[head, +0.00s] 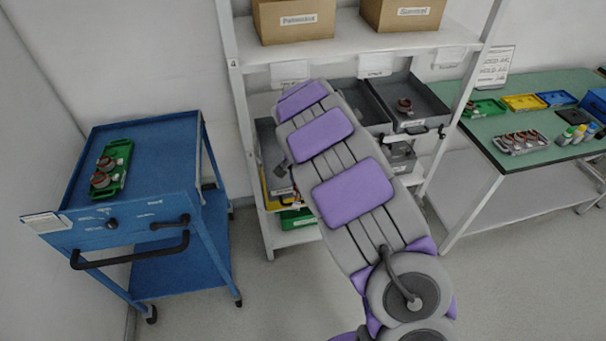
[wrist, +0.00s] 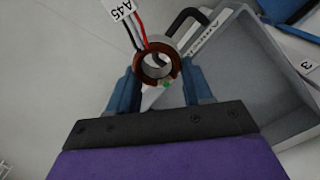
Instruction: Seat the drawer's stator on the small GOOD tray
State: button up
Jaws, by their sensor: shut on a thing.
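In the wrist view my gripper (wrist: 159,76) has its blue fingers on either side of a stator (wrist: 149,64), a copper-brown and grey ring. Red, black and white wires and a tag reading "A45" rise from it. The stator is held above an open grey drawer (wrist: 268,75), whose visible floor is empty. In the head view my arm reaches toward the shelf and hides my gripper. A green tray (head: 122,147) on the blue cart carries two stators (head: 102,172). Another green tray (head: 483,111) lies on the green table. I cannot tell which is the small GOOD tray.
Another stator (head: 405,104) sits in an open grey drawer (head: 423,98) of the shelf rack. The blue cart (head: 140,220) stands left of it. The green table (head: 540,120) at right holds a tray of parts (head: 519,143), yellow and blue trays and bottles. Floor between is clear.

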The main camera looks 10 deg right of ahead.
jog(key=s+a+f+n, duration=0.1)
jog(key=s+f+n, duration=0.7)
jog(key=f, duration=0.3)
jog(key=shift+s+a+f+n, duration=0.2)
jog(key=shift+s+f+n, duration=0.15)
jog(key=shift+f+n, duration=0.05)
